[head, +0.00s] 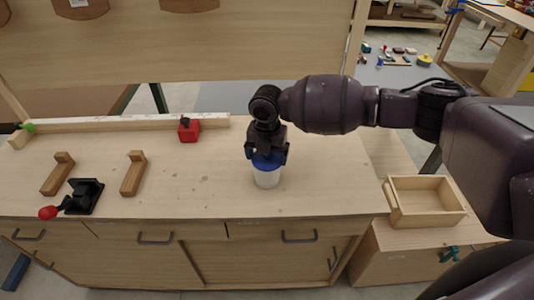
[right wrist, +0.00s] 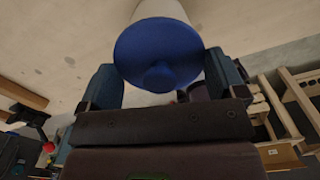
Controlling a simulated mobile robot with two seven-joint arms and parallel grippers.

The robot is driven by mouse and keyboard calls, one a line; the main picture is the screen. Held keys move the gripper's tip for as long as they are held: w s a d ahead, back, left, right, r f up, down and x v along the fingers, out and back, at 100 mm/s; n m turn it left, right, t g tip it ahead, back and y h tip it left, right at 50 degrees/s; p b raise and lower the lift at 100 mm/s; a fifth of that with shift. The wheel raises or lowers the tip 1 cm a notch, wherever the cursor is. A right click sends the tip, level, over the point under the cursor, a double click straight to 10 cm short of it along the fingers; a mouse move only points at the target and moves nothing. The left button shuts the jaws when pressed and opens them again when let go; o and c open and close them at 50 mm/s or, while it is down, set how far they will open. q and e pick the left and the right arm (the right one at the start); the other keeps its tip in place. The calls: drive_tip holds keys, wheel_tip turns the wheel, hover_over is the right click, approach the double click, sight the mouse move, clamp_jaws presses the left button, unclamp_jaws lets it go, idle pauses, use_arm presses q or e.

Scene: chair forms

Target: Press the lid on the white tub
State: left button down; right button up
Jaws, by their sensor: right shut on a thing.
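The white tub (head: 267,179) stands upright on the wooden workbench, near its front edge. The blue lid (head: 268,160) is at the top of the tub, and no gap shows between them. My right gripper (head: 267,153) points down over the tub and is shut on the lid. In the right wrist view the lid (right wrist: 158,50), with a round knob, sits between the two fingers and covers the tub's mouth. Part of the tub's wall (right wrist: 160,9) shows beyond it. Whether the lid is fully seated cannot be told. My left gripper is out of view.
On the workbench (head: 220,190) are a red block (head: 189,130), two wooden brackets (head: 133,173) and a black clamp with a red knob (head: 84,196). A long wooden bar (head: 130,123) lies at the back. An open wooden box (head: 427,216) stands right. Bench around the tub is clear.

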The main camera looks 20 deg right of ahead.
drive_tip(key=shift+p, duration=0.3)
idle(0.6)
drive_tip(key=o, duration=0.6)
drive_tip(key=shift+r+p, duration=1.2)
drive_tip(key=shift+p, duration=0.1)
drive_tip(key=shift+r+p, duration=1.15)
drive_tip(key=shift+r, duration=1.1)
drive_tip(key=shift+c, duration=0.2)
